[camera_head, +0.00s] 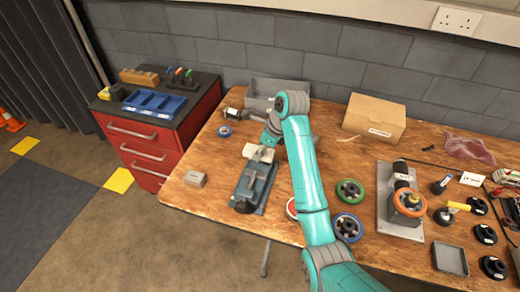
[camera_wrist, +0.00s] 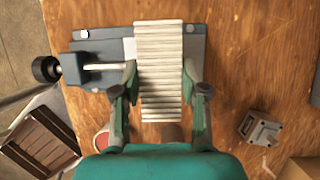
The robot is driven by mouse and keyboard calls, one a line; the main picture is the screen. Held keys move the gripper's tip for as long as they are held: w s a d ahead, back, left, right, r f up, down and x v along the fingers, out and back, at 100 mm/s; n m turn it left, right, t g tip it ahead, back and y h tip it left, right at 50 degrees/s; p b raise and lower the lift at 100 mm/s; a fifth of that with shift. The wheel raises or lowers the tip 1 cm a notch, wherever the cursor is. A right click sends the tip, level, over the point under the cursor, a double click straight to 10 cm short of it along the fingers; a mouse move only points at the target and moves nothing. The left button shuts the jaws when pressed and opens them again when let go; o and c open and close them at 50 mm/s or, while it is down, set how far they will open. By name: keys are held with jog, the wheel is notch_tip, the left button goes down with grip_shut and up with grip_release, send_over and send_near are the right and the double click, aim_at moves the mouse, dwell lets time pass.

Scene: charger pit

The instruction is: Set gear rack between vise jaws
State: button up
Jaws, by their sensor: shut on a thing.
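The gear rack (camera_wrist: 160,62), a pale ribbed bar, lies between the two fingers of my gripper (camera_wrist: 158,82) in the wrist view. My gripper is shut on it. The rack also shows as a pale piece in the head view (camera_head: 258,153), below my gripper (camera_head: 268,141). The vise (camera_head: 254,188) is blue-grey with a dark knob and stands on the bench under the rack. In the wrist view the rack crosses over the vise body (camera_wrist: 100,48) and hides part of it, including the jaw area. I cannot tell whether rack and vise touch.
A small grey block (camera_head: 194,179) sits left of the vise. Green-rimmed (camera_head: 349,191) and blue-rimmed (camera_head: 347,227) wheels lie right of the vise. A red drawer cabinet (camera_head: 160,140) stands left of the bench.

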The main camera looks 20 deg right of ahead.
aim_at(267, 152)
jog(key=shift+f, duration=2.15)
jog(key=shift+f, duration=0.55)
jog(key=o, duration=1.3)
jog(key=shift+v, duration=3.75)
